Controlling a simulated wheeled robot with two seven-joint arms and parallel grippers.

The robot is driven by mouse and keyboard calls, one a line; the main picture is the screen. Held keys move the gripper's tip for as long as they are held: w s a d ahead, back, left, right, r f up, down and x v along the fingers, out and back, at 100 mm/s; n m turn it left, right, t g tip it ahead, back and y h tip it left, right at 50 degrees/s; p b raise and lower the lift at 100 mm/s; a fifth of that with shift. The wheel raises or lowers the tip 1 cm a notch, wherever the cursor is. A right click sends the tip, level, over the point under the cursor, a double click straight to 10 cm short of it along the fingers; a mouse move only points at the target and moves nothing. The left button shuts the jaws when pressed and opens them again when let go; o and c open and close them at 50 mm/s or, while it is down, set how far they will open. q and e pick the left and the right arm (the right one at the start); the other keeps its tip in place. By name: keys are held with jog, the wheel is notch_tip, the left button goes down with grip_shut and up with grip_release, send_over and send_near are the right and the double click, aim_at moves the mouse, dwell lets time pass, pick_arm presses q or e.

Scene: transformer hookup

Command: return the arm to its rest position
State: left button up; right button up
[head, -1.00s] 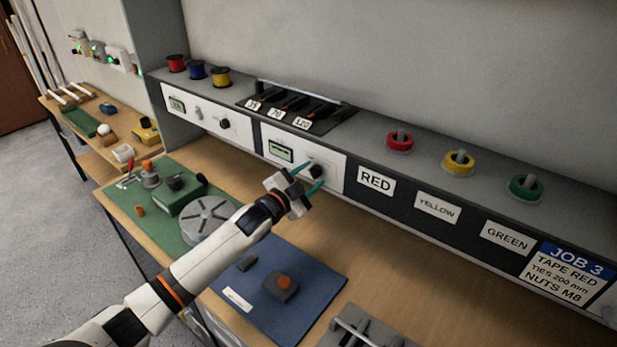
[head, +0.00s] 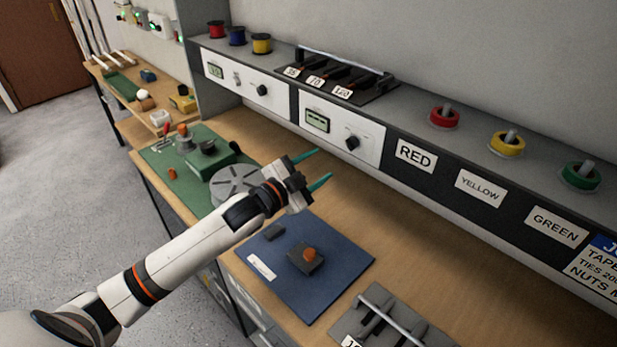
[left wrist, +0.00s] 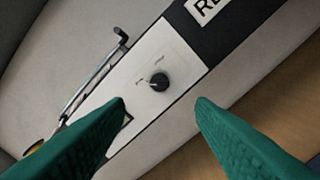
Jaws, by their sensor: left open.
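My left arm comes in from the left in the head view. Its gripper (head: 318,169) is open and empty, with two teal fingers apart, above the wooden bench and in front of the white control panel (head: 341,131). The panel has a small display and a black knob (head: 352,143). In the left wrist view the green fingers (left wrist: 160,112) are spread, and the black knob (left wrist: 159,82) shows beyond them, apart from both. My right gripper is not in view.
A blue mat (head: 340,269) with a dark block and orange knob lies below the gripper. A green mat (head: 150,153) with a grey disc is at left. Tape rolls, such as the red one (head: 444,118), stand on the shelf. The bench (head: 440,237) right of the blue mat is partly clear.

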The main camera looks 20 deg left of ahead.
pick_arm(q)
jog(key=shift+v, duration=0.95)
